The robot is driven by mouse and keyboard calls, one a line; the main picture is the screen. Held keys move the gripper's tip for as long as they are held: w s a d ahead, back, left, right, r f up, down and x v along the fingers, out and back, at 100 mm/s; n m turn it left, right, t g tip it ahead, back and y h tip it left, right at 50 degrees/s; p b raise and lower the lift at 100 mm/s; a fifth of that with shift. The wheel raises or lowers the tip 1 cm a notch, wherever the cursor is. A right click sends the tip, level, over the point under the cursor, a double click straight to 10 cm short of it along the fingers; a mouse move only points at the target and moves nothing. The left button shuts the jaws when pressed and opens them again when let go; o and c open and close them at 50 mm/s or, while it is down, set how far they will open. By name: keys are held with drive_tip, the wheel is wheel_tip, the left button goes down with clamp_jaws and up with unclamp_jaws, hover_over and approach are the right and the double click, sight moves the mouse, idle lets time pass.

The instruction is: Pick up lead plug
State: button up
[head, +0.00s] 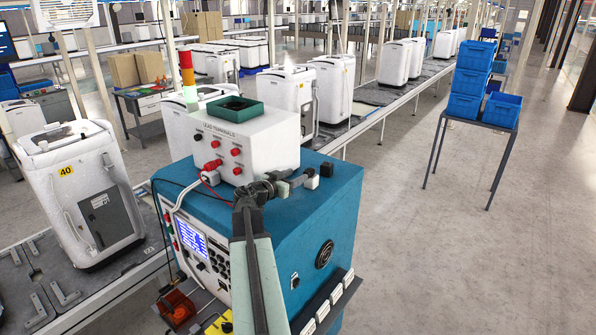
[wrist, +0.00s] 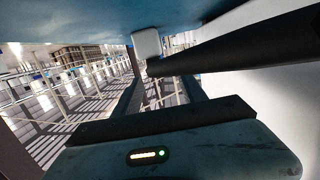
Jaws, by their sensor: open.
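A white terminal box (head: 245,140) labelled for lead terminals stands on a blue test cabinet (head: 325,205). Several red terminals are on its front. A red and white plug-like piece (head: 211,174) sits at its lower front edge, with a pale cable running down beside it. My gripper (head: 300,180) is open at the box's right front corner, low over the cabinet top. Small white blocks (head: 312,182) are by its fingertips; one white block (wrist: 147,43) shows near the dark finger tip in the wrist view. I cannot tell whether a block is the lead plug.
A red-amber-green light stack (head: 187,72) stands behind the box. A green tray (head: 235,109) lies on top of it. White machines line the conveyor (head: 385,105) behind. Blue crates (head: 467,80) stand on a table at right. The floor at right is open.

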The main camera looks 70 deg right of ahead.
sight(308, 171)
drive_tip(key=shift+s+b+x, duration=0.2)
drive_tip(key=shift+b+x, duration=0.05)
drive_tip(key=shift+x, duration=1.85)
drive_tip(key=shift+s+b+x, duration=0.2)
drive_tip(key=shift+b+x, duration=0.05)
drive_tip(key=shift+x, duration=1.8)
drive_tip(key=shift+a+r, duration=0.15)
drive_tip(key=shift+a, duration=0.1)
drive_tip(key=shift+c, duration=1.2)
clamp_jaws()
